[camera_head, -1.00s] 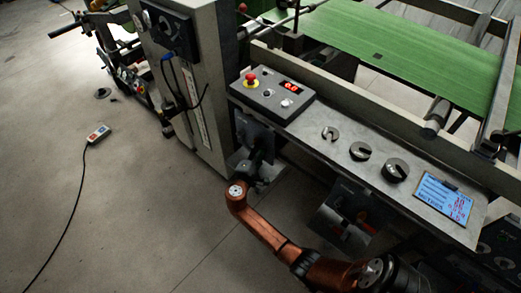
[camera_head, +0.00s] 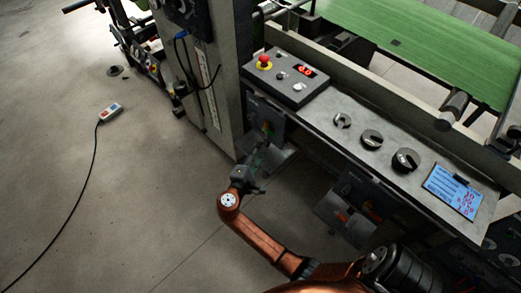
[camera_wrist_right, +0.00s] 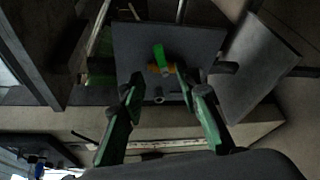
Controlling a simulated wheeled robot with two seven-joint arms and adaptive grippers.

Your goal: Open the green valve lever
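The green valve lever (camera_wrist_right: 159,55) stands out from a dark plate in the right wrist view, with a brass-coloured valve body (camera_wrist_right: 160,69) at its lower end. My right gripper (camera_wrist_right: 158,84) is open, its two green-edged fingers spread apart. The lever lies just beyond the fingertips, between them in the picture, and I see no contact. In the head view my right gripper (camera_head: 262,160) is in front of the low panel (camera_head: 265,119) below the control console. The lever is too small and covered to make out there. My left gripper is not in view.
The console (camera_head: 287,77) with a red emergency button stands above the gripper. A second low panel (camera_head: 347,213) is at the arm's right.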

